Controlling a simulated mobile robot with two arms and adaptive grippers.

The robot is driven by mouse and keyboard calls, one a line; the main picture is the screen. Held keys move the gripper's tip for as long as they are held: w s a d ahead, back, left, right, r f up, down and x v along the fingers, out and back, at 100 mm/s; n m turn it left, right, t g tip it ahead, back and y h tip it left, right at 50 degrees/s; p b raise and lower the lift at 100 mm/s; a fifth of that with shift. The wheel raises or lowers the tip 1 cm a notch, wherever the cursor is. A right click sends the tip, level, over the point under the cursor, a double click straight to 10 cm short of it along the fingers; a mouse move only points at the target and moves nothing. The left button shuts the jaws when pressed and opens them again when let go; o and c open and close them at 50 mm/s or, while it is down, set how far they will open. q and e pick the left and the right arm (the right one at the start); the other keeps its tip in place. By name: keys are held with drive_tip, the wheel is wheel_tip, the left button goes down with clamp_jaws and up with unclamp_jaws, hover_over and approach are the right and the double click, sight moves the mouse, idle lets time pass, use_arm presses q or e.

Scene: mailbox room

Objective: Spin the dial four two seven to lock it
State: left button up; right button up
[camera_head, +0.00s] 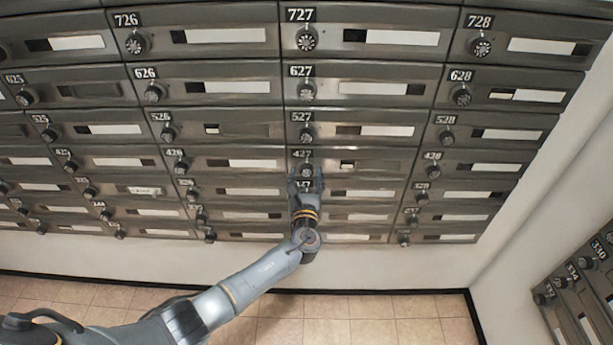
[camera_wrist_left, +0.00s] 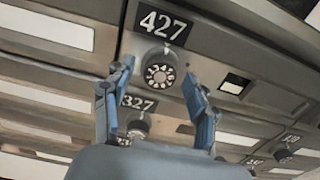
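The dial of box 427 (camera_head: 306,170) sits under its number plate in the middle column of the mailbox wall. In the left wrist view the dial (camera_wrist_left: 159,74) is a round dark knob with light marks, just below the plate 427 (camera_wrist_left: 162,24). My left gripper (camera_head: 305,180) is just below this dial in the head view. In the left wrist view its blue fingers (camera_wrist_left: 158,85) stand apart to either side of and below the dial, with nothing between them gripped. Whether the fingertips touch the dial cannot be told. My right gripper is not in view.
Dial 327 (camera_wrist_left: 138,130) lies below, between the fingers in the left wrist view. Dial 527 (camera_head: 306,135) is above. Box 427's slot (camera_head: 347,165) is to the right. A second mailbox block (camera_head: 580,295) stands at lower right. The tiled floor (camera_head: 380,320) is clear.

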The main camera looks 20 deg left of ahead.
use_arm(q)
drive_tip(key=v, duration=1.2)
idle(0.3)
drive_tip(key=s+a+f+n+g+h, duration=0.1)
drive_tip(key=s+a+f+n+g, duration=0.25)
drive_tip(key=f, duration=0.75)
drive_tip(key=s+f+n+g+h, duration=0.1)
drive_tip(key=s+f+n+g, duration=0.25)
drive_tip(key=s+f, duration=0.55)
drive_tip(key=s+a+f+n+g, duration=0.25)
drive_tip(key=s+f+n, duration=0.2)
drive_tip(key=f, duration=0.85)
drive_tip(key=s+f+n+g+h, duration=0.1)
drive_tip(key=s+f+n, duration=0.4)
drive_tip(key=s, duration=0.5)
drive_tip(key=s+f+n+g+h+b, duration=0.1)
drive_tip(key=s+f+n+g, duration=0.2)
drive_tip(key=s, duration=0.8)
drive_tip(key=s+a+f+n+g+h, duration=0.1)
drive_tip(key=s+f+n+g, duration=0.2)
drive_tip(key=s+f+n, duration=0.4)
drive_tip(key=s+n, duration=0.3)
drive_tip(key=shift+s+f+b, duration=0.2)
drive_tip(key=shift+s+b, duration=0.1)
drive_tip(key=shift+b, duration=0.05)
drive_tip(key=shift+n, duration=0.25)
